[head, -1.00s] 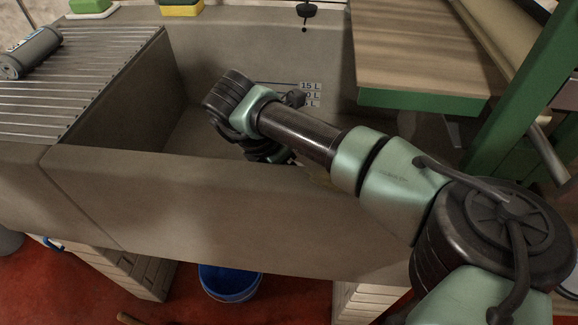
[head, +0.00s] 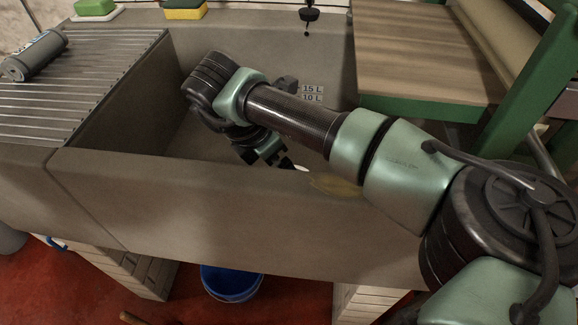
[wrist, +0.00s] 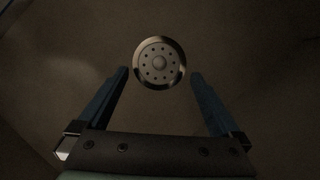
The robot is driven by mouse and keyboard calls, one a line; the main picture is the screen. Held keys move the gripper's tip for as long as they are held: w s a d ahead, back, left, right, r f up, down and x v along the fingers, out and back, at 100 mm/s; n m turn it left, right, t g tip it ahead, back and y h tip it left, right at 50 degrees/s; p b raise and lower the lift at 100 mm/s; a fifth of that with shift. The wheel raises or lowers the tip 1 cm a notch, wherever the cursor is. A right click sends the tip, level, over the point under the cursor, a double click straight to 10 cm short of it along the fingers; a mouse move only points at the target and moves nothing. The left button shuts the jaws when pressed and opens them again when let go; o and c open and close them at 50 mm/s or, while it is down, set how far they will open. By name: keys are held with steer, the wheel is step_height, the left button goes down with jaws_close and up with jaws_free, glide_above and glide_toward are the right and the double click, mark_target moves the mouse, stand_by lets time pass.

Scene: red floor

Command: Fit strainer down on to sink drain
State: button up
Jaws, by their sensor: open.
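In the head view my gripper (head: 280,160) hangs inside the sink (head: 215,200), partly hidden by the front wall. A small pale edge shows beside its fingertips, too little to identify.
A ribbed drainboard (head: 75,85) with a grey cylinder (head: 35,55) is at the left. A wooden board on a green frame (head: 425,98) overhangs the sink at the right. A yellow-green sponge (head: 186,9) sits on the back rim. A blue bucket (head: 230,284) stands below.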

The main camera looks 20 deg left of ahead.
steer(key=p+v, duration=0.1)
steer(key=v, duration=0.6)
steer(key=shift+r, duration=0.3)
steer(key=shift+s, duration=0.1)
